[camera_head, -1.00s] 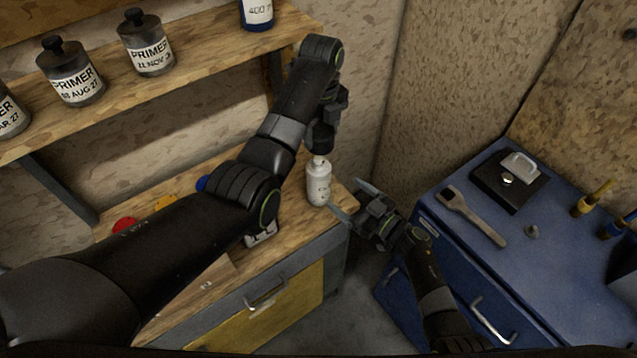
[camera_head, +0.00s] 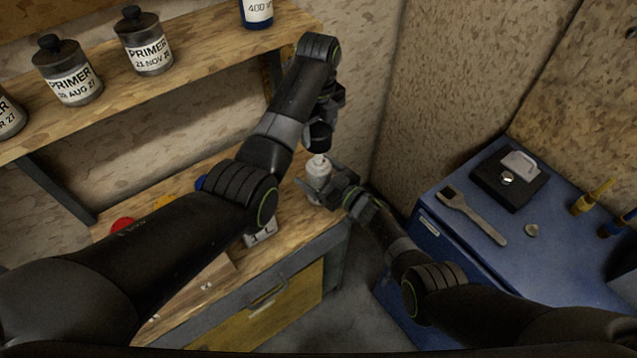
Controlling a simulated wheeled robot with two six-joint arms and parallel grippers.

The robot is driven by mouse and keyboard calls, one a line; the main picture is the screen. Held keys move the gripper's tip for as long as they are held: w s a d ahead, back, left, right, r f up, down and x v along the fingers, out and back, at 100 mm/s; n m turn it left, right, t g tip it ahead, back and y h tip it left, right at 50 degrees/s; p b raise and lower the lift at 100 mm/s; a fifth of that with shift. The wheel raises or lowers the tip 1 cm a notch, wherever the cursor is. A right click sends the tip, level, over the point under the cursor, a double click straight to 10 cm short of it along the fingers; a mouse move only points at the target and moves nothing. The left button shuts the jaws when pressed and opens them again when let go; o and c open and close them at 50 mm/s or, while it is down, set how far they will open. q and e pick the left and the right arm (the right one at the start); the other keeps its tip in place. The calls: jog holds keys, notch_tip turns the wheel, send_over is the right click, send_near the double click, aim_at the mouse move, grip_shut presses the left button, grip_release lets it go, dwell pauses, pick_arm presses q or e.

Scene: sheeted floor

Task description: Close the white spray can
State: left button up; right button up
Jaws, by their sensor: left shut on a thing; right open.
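The white spray can (camera_head: 318,172) stands upright on the wooden bench at the centre, with its pale nozzle showing on top. My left gripper (camera_head: 323,119) is above the can, pointing down, shut on a dark rounded cap (camera_head: 319,137). The cap hangs just over the nozzle; I cannot tell whether they touch. My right gripper (camera_head: 322,187) is open at the can's body, with its fingers on either side. It hides the can's lower part and label.
The wooden bench (camera_head: 285,225) has coloured lids behind my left arm.

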aim_at(319, 157)
jog(key=shift+w+a, duration=0.35)
jog(key=shift+a, duration=0.05)
jog(key=shift+w+a, duration=0.1)
jog(key=shift+c, duration=0.2)
jog(key=c, duration=1.4)
pick_arm(q)
jog(key=shift+s+d+f, duration=0.1)
jog(key=shift+f, duration=2.35)
jog(key=shift+f, duration=0.9)
jog(key=shift+f, duration=0.6)
